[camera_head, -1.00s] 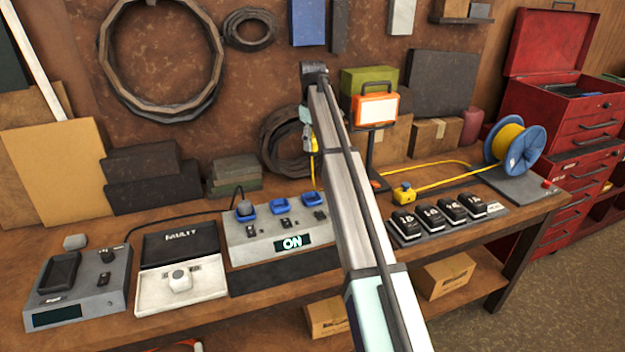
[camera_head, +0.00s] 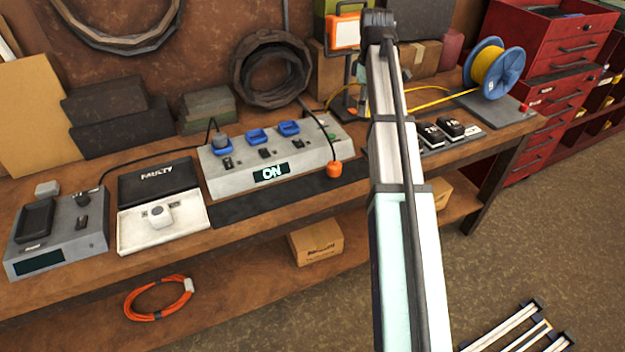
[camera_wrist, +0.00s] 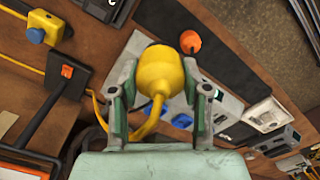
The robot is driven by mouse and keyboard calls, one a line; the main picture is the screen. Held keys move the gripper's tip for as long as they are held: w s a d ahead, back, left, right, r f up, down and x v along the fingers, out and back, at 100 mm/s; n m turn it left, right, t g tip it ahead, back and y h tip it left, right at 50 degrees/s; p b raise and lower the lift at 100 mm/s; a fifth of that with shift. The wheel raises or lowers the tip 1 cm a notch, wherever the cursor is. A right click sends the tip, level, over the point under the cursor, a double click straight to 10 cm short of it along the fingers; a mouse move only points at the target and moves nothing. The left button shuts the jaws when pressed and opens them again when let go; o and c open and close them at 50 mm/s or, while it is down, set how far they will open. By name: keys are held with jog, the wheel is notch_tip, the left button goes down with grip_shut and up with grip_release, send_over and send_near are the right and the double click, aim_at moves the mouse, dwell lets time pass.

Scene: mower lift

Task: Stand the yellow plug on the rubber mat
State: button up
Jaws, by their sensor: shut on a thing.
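The yellow plug (camera_wrist: 159,75) is between the fingers of my gripper (camera_wrist: 163,62) in the wrist view, with its yellow cord curving back beneath it. My gripper is shut on it. The dark rubber mat (camera_wrist: 238,68) runs behind it in the wrist view; I cannot tell the height of the plug above the bench. In the head view the mat (camera_head: 285,194) is a dark strip along the bench front, before the grey power strip (camera_head: 225,178). My arm hides the gripper and yellow plug in the head view.
An orange plug-like piece (camera_head: 334,169) is at the mat's right part, also near the held plug in the wrist view (camera_wrist: 190,41). A white tester (camera_head: 135,235) lies left of the mat. A work light (camera_head: 343,32) and cable reel (camera_head: 492,70) are behind.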

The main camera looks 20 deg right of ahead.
notch_tip(320, 180, down, 20)
jog(key=p, duration=0.4)
jog(key=shift+w+r, duration=0.1)
jog(key=shift+r, duration=0.1)
jog(key=shift+f, duration=0.1)
jog(key=o, duration=1.2)
notch_tip(320, 180, up, 12)
jog(key=b, duration=0.2)
